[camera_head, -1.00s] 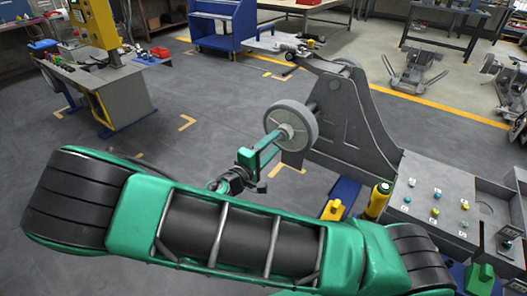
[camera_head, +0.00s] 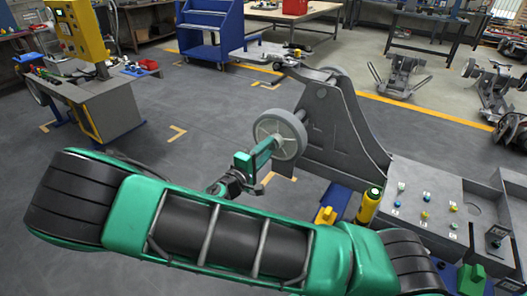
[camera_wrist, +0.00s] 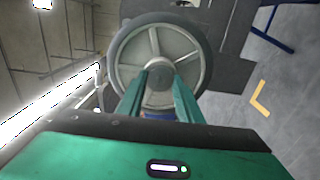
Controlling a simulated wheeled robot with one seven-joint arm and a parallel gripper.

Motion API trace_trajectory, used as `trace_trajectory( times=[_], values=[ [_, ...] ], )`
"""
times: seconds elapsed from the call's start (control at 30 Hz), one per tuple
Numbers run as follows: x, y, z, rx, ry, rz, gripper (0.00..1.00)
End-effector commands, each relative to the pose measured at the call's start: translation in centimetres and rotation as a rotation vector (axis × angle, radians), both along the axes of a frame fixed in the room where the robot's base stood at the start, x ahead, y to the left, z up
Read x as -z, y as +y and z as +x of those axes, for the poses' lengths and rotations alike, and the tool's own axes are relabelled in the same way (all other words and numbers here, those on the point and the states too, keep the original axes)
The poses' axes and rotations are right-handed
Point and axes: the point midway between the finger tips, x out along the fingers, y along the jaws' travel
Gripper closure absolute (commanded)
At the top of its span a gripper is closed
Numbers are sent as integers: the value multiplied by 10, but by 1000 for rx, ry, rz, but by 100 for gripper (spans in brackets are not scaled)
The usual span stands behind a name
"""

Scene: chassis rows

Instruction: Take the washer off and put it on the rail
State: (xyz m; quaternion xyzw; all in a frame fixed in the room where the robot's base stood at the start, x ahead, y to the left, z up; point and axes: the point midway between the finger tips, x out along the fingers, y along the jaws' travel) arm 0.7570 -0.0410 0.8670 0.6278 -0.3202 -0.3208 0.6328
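A grey spoked wheel (camera_head: 290,146) is mounted on the side of a tall grey chassis plate (camera_head: 322,125). In the wrist view the wheel (camera_wrist: 122,66) faces me, with a dark round hub piece (camera_wrist: 160,76) at its centre. I cannot tell whether this piece is the washer. My green gripper (camera_head: 266,147) reaches to the wheel's hub side. In the wrist view my gripper's fingers (camera_wrist: 160,80) stand apart on either side of the hub piece; contact is not clear. I cannot pick out the rail for certain.
A grey bench panel (camera_head: 410,180) with several coloured knobs stands right of the chassis plate. A yellow-and-black cylinder (camera_head: 369,206) stands at its left end. A blue cart (camera_head: 212,30) and a grey workstation (camera_head: 105,108) are farther back. The floor left of the wheel is clear.

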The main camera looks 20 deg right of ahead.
Motion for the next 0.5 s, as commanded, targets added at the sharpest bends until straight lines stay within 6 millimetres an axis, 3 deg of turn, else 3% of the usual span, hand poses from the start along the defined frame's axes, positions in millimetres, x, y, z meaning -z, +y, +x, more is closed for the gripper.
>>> trace_trajectory(
  times=[0.1, 0.5],
  values=[
    [1, -3, 0, 5, 2, 1, 84],
    [2, 8, -7, 2, 5, 3, 84]
  ],
)
